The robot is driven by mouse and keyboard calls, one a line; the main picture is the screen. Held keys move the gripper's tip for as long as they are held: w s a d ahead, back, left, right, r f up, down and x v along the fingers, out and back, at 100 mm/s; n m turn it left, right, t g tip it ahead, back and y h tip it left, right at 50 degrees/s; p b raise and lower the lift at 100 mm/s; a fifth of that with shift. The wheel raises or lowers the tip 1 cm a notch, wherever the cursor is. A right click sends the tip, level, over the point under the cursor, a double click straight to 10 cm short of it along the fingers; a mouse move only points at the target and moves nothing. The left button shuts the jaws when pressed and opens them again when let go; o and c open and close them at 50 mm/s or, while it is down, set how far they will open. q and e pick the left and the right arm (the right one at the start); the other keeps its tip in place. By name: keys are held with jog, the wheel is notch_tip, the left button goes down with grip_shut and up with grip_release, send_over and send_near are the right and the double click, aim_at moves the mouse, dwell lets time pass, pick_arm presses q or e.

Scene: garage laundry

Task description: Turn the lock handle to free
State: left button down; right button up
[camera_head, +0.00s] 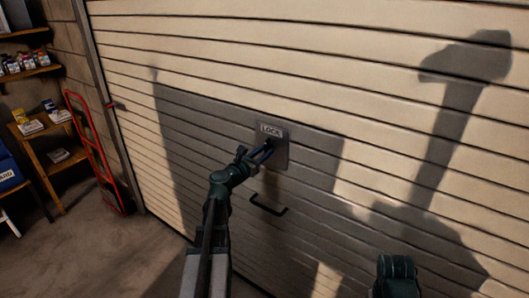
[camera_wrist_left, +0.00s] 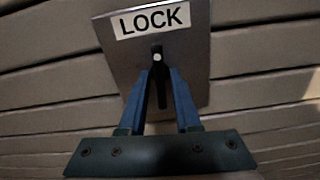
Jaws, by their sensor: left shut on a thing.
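The lock plate (camera_head: 279,158) is a grey metal square with a "LOCK" label, mounted on the cream slatted garage door (camera_head: 330,60). In the left wrist view the plate (camera_wrist_left: 193,55) shows close up. The dark lock handle (camera_wrist_left: 159,88) has a light round pivot at its top and hangs roughly vertical in that view. My left gripper (camera_head: 266,149) is at the plate, its blue fingers (camera_wrist_left: 164,80) shut on the handle. The fingers cover the handle's sides. In the head view they hide most of the handle. Only a dark green part of my right arm shows at the lower right.
A black pull handle (camera_head: 267,206) sits on the door below the plate. A red hand truck (camera_head: 97,155) stands at the left, beside wooden shelves (camera_head: 45,143) with small boxes. The concrete floor (camera_head: 110,255) at the lower left is clear.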

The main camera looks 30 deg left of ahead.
pick_arm(q)
jog(key=shift+s+n, duration=0.1)
jog(key=shift+n, duration=0.4)
jog(key=c, duration=0.9)
grip_release()
jog(key=s, duration=0.9)
jog(key=s+a, duration=0.1)
jog(key=s, duration=0.3)
jog(key=shift+s, duration=0.35)
